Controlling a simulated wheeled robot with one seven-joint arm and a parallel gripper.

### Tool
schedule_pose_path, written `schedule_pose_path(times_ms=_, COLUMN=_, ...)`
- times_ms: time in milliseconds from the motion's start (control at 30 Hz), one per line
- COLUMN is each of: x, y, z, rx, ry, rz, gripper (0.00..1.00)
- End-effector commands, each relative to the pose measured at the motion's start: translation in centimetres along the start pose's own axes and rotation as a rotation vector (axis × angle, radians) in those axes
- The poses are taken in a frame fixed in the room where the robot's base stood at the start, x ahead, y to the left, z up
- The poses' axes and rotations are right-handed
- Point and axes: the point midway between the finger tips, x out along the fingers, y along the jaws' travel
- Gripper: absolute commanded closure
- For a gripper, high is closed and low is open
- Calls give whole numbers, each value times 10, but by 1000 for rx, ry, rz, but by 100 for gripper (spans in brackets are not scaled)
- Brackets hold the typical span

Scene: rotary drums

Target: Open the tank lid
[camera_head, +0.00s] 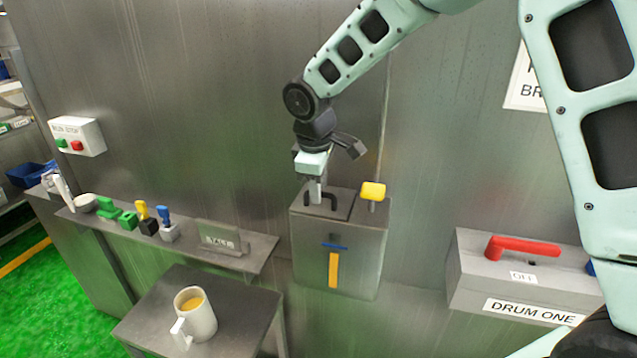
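The tank (310,245) is a grey metal box on the wall in the middle of the view, with a blue mark and a yellow strip on its front. Its lid (341,205) is the flat top and lies closed, with a dark bar handle (333,199) on it. My gripper (316,196) points down from above at the left end of the handle, very near or touching it. The fingers are small and partly overlap in this view, so I cannot tell whether they hold the handle.
A yellow knob (373,191) on a stem stands at the tank's right. A shelf (245,263) at left holds stamps and a sign. A mug (194,318) stands on a small table (245,304) below. A grey box with a red lever (523,248) is at right.

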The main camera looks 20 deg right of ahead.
Motion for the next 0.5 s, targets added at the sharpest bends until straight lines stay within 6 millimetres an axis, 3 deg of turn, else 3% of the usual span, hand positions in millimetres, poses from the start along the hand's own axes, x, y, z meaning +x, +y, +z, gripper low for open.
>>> schedule_pose_path(times_ms=133, x=0, y=0, z=0, rx=0, ry=0, rz=0, gripper=66)
schedule_pose_path(times_ms=267, x=0, y=0, z=0, rx=0, ry=0, rz=0, gripper=99)
schedule_pose_path(times_ms=500, x=-1, y=0, z=0, rx=0, ry=0, rz=0, gripper=100)
